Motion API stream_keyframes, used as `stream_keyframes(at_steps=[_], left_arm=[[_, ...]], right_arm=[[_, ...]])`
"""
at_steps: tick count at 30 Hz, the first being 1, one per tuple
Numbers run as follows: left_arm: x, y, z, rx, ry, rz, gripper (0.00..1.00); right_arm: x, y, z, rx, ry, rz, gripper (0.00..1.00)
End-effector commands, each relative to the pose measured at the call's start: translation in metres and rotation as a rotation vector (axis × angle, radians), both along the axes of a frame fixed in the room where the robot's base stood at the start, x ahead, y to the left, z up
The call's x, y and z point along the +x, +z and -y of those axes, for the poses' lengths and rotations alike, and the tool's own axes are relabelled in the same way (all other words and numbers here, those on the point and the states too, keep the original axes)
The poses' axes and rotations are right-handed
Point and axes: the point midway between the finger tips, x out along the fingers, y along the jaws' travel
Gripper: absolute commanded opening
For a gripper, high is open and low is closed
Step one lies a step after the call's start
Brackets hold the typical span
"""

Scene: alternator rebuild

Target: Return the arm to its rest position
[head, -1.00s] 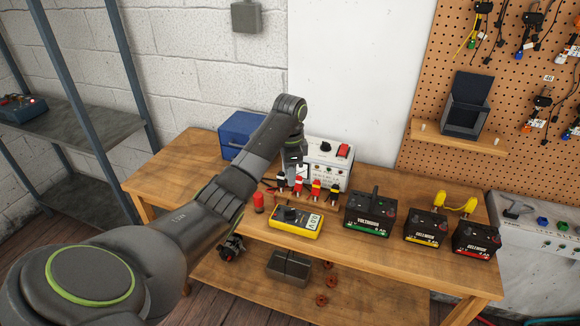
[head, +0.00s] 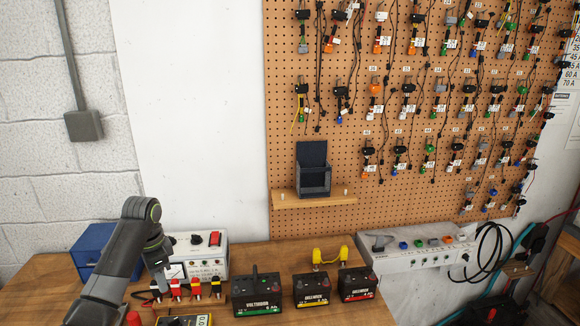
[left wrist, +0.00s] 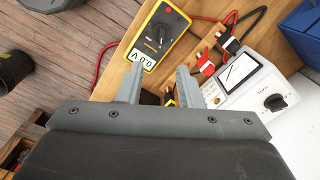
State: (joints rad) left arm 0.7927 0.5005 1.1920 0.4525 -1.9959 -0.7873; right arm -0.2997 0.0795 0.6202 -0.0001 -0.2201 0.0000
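My left arm comes in from the lower left in the head view, with its gripper (head: 161,281) pointing down in front of the white tester box (head: 205,266). In the left wrist view, the left gripper (left wrist: 157,82) has its two fingers apart with nothing between them. Beyond the fingers lie the yellow multimeter (left wrist: 164,35) and the tester box with its dial and knob (left wrist: 236,83). Red and black clip leads (left wrist: 207,68) lie between them. The right gripper is not in view.
On the bench (head: 250,258) are a blue box (head: 92,247) and three black batteries (head: 257,296). A pegboard (head: 285,100) holds many hanging leads, with a small shelf (head: 315,200) carrying a dark open box (head: 313,172). A grey panel (head: 425,257) stands at the right.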

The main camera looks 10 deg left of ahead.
Motion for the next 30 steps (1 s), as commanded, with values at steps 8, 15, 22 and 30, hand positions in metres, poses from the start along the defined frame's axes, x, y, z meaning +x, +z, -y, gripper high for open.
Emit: stream_keyframes(at_steps=[8, 15, 22, 30], left_arm=[[-0.071, -0.097, 0.022, 0.048, 0.119, 0.047, 0.33], [-0.158, -0.153, 0.044, 0.051, 0.271, 0.124, 0.33], [-0.247, -0.171, 0.063, 0.029, 0.455, 0.206, 0.33], [-0.326, -0.156, 0.074, 0.006, 0.654, 0.293, 0.33]], right_arm=[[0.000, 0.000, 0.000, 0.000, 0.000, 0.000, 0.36], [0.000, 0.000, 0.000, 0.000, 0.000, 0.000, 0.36], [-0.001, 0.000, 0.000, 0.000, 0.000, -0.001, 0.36], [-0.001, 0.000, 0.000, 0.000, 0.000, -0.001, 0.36]])
